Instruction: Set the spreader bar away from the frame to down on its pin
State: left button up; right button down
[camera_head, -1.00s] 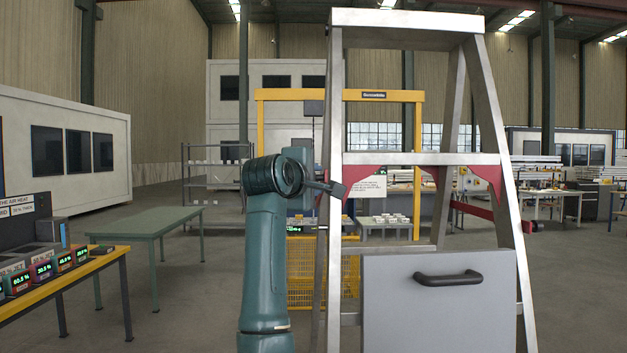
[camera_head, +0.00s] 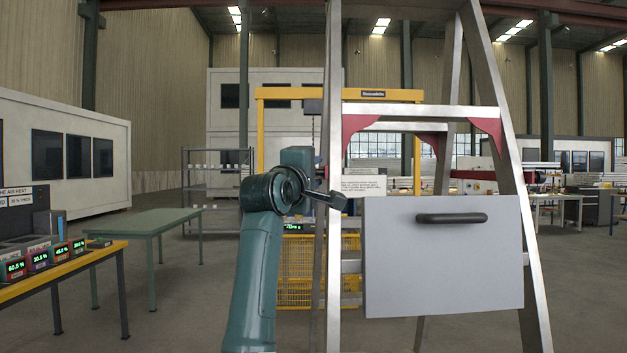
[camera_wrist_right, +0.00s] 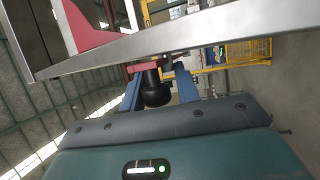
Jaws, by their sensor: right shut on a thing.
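A metal stepladder frame (camera_head: 535,262) with red corner brackets (camera_head: 487,128) stands close in front of me. My right gripper (camera_head: 338,201) is at its left leg in the head view. In the right wrist view its two blue fingers (camera_wrist_right: 157,80) are shut on a black knob (camera_wrist_right: 154,95). The knob joins a small red piece (camera_wrist_right: 141,67) just below the metal rail (camera_wrist_right: 200,38). A red bar (camera_head: 472,174) shows behind the ladder's right side; its joint and pin cannot be made out. My left gripper is not in view.
A green table (camera_head: 150,220) and a yellow table (camera_head: 75,268) with small displays stand at left. A yellow frame (camera_head: 260,130) stands behind. The floor between the tables and my arm is clear.

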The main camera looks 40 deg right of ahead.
jog(key=shift+f+h+b, duration=0.3)
jog(key=shift+f+b, duration=0.1)
jog(key=shift+f, duration=0.15)
jog(key=c, duration=1.1)
grip_release()
jog(key=shift+c, duration=0.2)
jog(key=b+v, duration=0.3)
jog(key=v, duration=1)
jog(key=shift+s+a, duration=0.1)
jog(key=shift+s, duration=0.05)
